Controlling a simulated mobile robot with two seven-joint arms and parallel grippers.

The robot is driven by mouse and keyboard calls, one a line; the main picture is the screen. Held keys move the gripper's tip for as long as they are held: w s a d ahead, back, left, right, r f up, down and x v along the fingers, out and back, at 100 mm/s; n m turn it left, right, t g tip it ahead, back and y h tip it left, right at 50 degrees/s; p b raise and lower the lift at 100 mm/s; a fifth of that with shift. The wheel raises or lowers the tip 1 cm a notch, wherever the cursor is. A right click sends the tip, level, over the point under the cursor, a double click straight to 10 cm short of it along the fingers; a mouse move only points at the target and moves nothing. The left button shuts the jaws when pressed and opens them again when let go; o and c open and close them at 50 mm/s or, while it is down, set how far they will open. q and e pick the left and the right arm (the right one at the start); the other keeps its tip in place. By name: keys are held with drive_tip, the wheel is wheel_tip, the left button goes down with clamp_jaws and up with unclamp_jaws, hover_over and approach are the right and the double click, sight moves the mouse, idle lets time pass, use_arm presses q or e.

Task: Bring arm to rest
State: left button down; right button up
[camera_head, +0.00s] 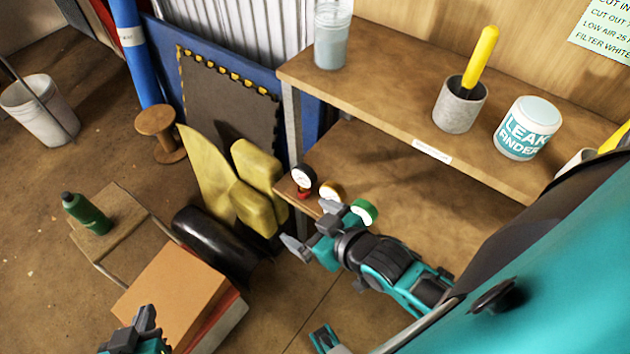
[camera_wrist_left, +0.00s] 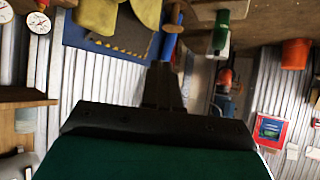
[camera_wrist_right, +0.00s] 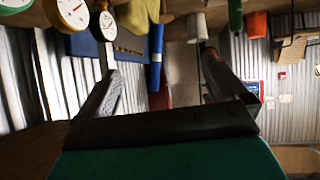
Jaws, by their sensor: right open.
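My left gripper (camera_head: 143,319) is at the bottom left of the head view, near the cardboard-coloured box. In the left wrist view its two fingers (camera_wrist_left: 162,85) meet, with nothing seen between them. My right gripper (camera_head: 312,228) is near the middle of the head view, in front of the lower shelf and close to the gauges. In the right wrist view its fingers (camera_wrist_right: 160,90) are wide apart and the space between them is empty. Part of my left arm is out of the head view.
Several gauges, one with a white dial (camera_head: 303,176), sit at the lower shelf's edge (camera_head: 325,150). The upper shelf (camera_head: 400,85) carries a grey cup (camera_head: 460,108) and a white tub (camera_head: 527,128).

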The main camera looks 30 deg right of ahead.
drive_tip(key=shift+s+d+f+m+g, duration=0.1)
drive_tip(key=shift+s+f+m+g, duration=0.2)
drive_tip(key=shift+s+f, duration=0.25)
use_arm(q)
drive_tip(key=r+p, duration=0.1)
drive_tip(key=p, duration=0.1)
drive_tip(key=a+r+p, duration=0.1)
drive_tip(key=shift+s+a+r+y+p, duration=0.1)
drive_tip(key=shift+s+a+y+p, duration=0.05)
drive_tip(key=shift+s+y+p, duration=0.2)
use_arm(e)
drive_tip(key=r, duration=0.1)
drive_tip(key=d+r, duration=0.1)
drive_tip(key=shift+s+r+h, duration=0.3)
drive_tip(key=shift+r, duration=0.05)
use_arm(q)
drive_tip(key=shift+d+r, duration=0.15)
drive_tip(key=shift+d, duration=0.05)
use_arm(e)
drive_tip(key=shift+c, duration=0.4)
